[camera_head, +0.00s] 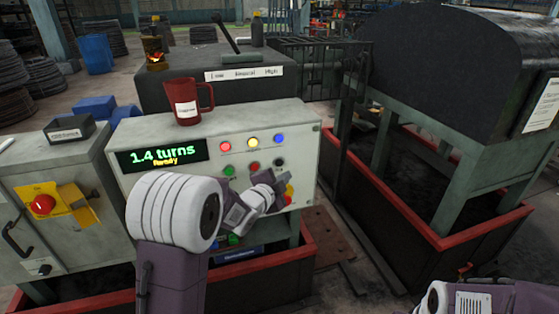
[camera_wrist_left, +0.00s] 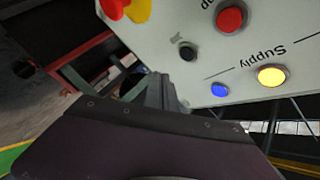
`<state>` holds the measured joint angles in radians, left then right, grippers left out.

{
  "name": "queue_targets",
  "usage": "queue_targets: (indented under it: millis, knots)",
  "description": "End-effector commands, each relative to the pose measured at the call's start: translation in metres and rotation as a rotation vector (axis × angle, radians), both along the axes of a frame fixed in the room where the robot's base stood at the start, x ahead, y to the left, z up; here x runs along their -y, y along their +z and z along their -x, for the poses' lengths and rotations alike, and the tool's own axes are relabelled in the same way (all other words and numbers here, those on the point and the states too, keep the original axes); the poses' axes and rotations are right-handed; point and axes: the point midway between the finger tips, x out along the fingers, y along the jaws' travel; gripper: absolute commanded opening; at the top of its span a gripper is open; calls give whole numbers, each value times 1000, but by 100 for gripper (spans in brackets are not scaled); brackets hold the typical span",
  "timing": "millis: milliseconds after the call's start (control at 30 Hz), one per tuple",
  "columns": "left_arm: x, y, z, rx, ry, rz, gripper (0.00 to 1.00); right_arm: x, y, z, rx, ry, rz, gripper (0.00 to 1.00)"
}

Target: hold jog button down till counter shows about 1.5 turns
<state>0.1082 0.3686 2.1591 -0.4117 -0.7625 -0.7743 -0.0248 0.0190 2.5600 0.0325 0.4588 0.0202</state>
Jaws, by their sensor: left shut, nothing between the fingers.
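The counter display (camera_head: 164,154) on the grey control panel (camera_head: 305,135) reads "1.4 turns" in green, with "Ready" in yellow below. My left gripper (camera_head: 283,187) is shut and empty at the right part of the panel front, below the coloured lamps. It also shows in the left wrist view (camera_wrist_left: 165,93), close to the panel face. A black button (camera_head: 278,162) sits just above it. I cannot tell which button is the jog button, or whether the fingertips touch one; my arm hides part of the lower panel. My right gripper is out of view.
A red mug (camera_head: 187,102) stands on the panel top. A red emergency button on yellow (camera_head: 289,190) is close beside my left gripper. A black drum housing (camera_head: 450,65) stands to the right. A second cabinet (camera_head: 75,225) is at left.

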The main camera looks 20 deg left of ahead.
Motion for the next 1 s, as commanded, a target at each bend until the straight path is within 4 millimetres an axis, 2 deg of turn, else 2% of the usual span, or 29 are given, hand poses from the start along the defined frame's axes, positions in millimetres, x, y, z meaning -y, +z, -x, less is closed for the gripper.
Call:
queue_targets:
  millis: [67, 367, 1000]
  knots:
    - [-7, 2, -9, -2, 1, -1, 0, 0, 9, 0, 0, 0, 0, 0]
    - [-21, 0, -31, 0, 0, 0, 0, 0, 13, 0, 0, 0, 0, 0]
    - [-22, 0, -32, 0, 0, 0, 0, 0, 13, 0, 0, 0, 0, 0]
